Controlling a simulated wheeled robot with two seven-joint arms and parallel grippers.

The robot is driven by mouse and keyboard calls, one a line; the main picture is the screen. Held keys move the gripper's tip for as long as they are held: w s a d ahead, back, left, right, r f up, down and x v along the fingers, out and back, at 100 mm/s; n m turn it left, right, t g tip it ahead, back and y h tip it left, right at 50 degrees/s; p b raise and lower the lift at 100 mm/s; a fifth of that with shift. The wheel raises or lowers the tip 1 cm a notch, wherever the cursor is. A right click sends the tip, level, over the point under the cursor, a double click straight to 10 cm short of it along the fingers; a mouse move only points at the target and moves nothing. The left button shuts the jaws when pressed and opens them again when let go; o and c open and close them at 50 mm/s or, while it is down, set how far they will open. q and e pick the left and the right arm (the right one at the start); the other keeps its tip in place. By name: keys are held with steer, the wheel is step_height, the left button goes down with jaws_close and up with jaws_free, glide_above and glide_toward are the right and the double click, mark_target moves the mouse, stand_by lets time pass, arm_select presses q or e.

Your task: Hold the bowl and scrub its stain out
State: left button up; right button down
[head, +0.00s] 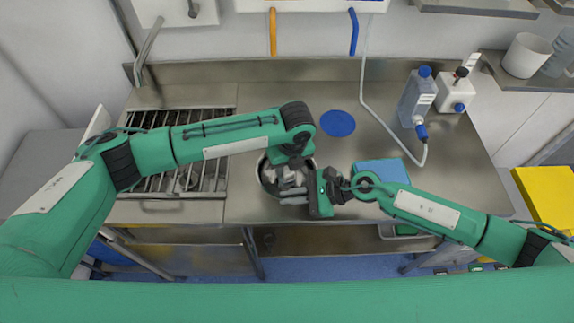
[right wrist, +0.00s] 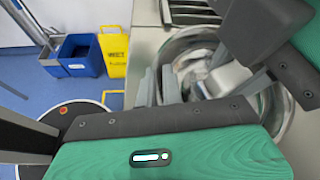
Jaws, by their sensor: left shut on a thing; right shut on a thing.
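The metal bowl (head: 263,178) stands near the front edge of the steel table, partly hidden by both grippers. In the right wrist view its shiny wall (right wrist: 192,42) curves round the fingers. My right gripper (right wrist: 161,86) is shut on the bowl's rim at the near side. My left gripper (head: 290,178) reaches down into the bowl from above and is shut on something. A pale block (right wrist: 226,78) shows under it inside the bowl, but I cannot tell it clearly from the fingers. Mottled pale and dark patches show on the inside; I cannot tell stain from reflection.
A blue disc (head: 338,123) lies behind the bowl, and a blue tray (head: 382,172) lies to its right, partly behind my right arm. Bottles (head: 417,97) stand at the back right. A slatted rack (head: 165,183) is at left.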

arm_select(q)
steer(key=shift+f, duration=0.25)
steer(key=shift+a, duration=0.2)
steer(key=shift+a, duration=0.45)
steer(key=shift+w+d, duration=0.1)
steer(key=shift+d, duration=1.1)
steer(key=shift+a, duration=0.15)
steer(key=shift+a, duration=1.05)
steer(key=shift+d, duration=0.1)
steer(key=shift+d, duration=0.1)
